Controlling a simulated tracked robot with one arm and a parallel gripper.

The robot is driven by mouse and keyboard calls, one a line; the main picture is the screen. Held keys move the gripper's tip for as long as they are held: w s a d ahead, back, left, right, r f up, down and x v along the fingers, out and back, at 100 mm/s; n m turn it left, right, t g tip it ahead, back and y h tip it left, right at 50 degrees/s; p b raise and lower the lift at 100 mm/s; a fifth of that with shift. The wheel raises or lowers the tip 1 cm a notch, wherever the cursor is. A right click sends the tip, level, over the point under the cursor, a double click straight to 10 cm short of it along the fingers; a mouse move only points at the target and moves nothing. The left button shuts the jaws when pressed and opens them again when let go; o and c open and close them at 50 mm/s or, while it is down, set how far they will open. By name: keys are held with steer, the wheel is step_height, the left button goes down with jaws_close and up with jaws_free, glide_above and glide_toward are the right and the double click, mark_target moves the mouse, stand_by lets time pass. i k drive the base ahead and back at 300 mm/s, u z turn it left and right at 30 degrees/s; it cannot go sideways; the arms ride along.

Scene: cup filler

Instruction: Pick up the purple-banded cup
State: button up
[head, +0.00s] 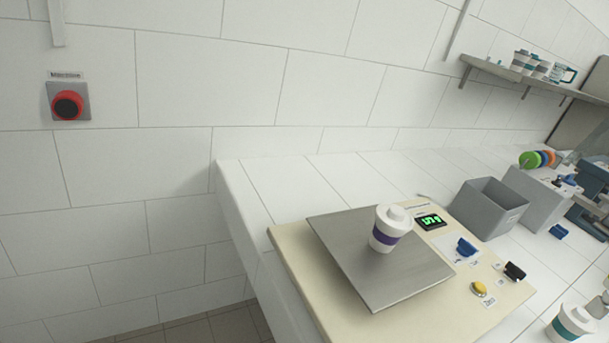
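The purple-banded cup (389,228) is white with a white lid and a purple band around its middle. It stands upright on the square metal plate (345,262) of a cream-coloured scale board (300,282), beside a small display with green digits (430,221). Nothing touches the cup from the sides. My gripper is not in the head view, so I cannot see its fingers or whether it holds anything.
A teal-banded cup (571,323) is at the lower right. A grey open bin (489,208) stands behind the board. Blue (466,247) and black (514,271) parts and a yellow button (479,288) are on the board. A wall shelf (530,82) holds several cups.

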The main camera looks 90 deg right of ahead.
mark_target(383, 239)
steer(key=z, duration=0.45)
steer(key=k, duration=0.1)
steer(key=z, duration=1.7)
